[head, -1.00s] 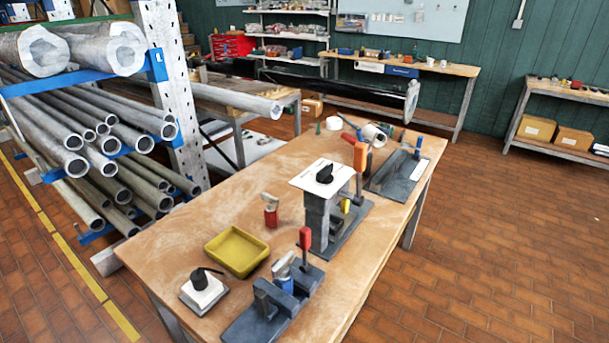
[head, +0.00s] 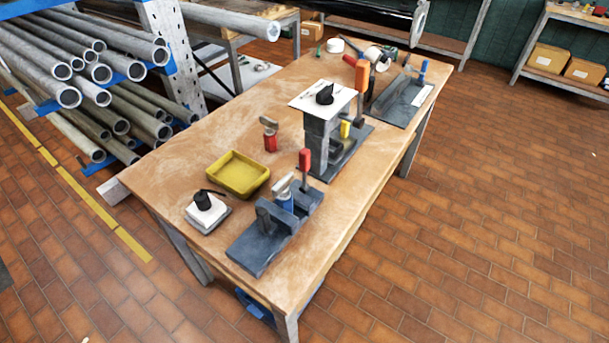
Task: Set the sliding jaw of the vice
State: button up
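Three dark grey fixtures stand on the wooden bench, and I cannot tell for certain which is the vice. The nearest one (head: 249,252) has a long flat base with upright blocks. A red-handled lever (head: 304,160) and a blue cylinder with a grey top (head: 284,201) stand at its far end. The middle fixture (head: 318,150) is a tall column under a white plate (head: 304,101) with a black knob (head: 324,95), and has an orange handle (head: 362,78). The far fixture (head: 397,102) is a low plate with a blue handle (head: 422,70). My gripper is not in view.
A yellow tray (head: 238,175), a white block with a black knob (head: 203,201) and a red-bodied tool (head: 270,139) stand on the bench (head: 165,165). A pipe rack (head: 90,85) is at left. The brick floor (head: 480,220) is clear at right.

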aim_at(272, 218)
jog(key=i+l, duration=0.25)
jog(key=i+l+u, duration=0.1)
jog(key=l, duration=0.3)
jog(key=i+l, duration=0.3)
